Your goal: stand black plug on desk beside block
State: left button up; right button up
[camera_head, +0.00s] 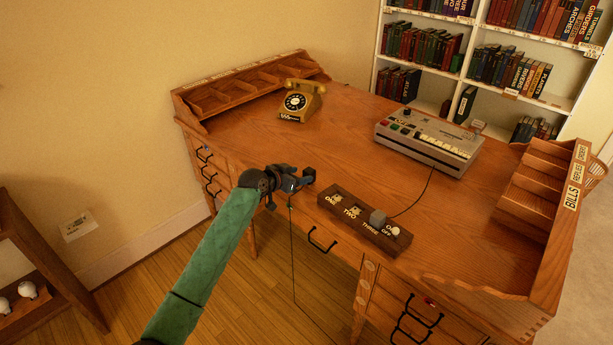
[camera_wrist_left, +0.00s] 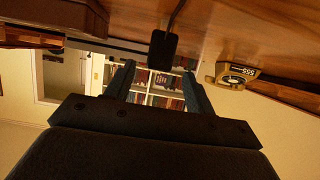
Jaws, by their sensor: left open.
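The black plug (camera_head: 309,174) is at the front of the desk, left of the wooden socket block (camera_head: 345,212) and apart from it. In the left wrist view, which is upside down, the plug (camera_wrist_left: 163,48) looks upright on the desk top, with a cord at its base. My left gripper (camera_head: 294,184) is open at the plug. Its fingertips (camera_wrist_left: 159,72) lie to either side of the plug's free end, with gaps showing. The block (camera_head: 345,212) has places marked ONE, TWO and THREE; a grey plug (camera_head: 378,217) sits at THREE. My right gripper is out of view.
The desk top (camera_head: 350,140) has free room behind the block. A yellow telephone (camera_head: 301,101) and a grey machine (camera_head: 430,140) stand farther back. A thin cord (camera_head: 293,250) hangs below my left gripper at the desk's front. A wooden letter rack (camera_head: 535,190) is at right.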

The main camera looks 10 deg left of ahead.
pick_arm(q)
jog(key=v, duration=0.6)
jog(key=s+d+f+n+g+y, duration=0.1)
jog(key=s+d+f+g, duration=0.15)
jog(key=s+f, duration=0.75)
jog(key=s+d+f+g+y, duration=0.1)
jog(key=s+d+f+g, duration=0.15)
jog(key=s+f, duration=0.75)
jog(key=s+a+r+n+g+y, duration=0.1)
jog(key=s+a+n+g+y, duration=0.1)
jog(key=s, duration=3.1)
jog(key=shift+s+a+n+g+y+b, duration=0.2)
jog(key=shift+s+n+g+y+b, duration=0.15)
jog(key=shift+n+g+y, duration=0.65)
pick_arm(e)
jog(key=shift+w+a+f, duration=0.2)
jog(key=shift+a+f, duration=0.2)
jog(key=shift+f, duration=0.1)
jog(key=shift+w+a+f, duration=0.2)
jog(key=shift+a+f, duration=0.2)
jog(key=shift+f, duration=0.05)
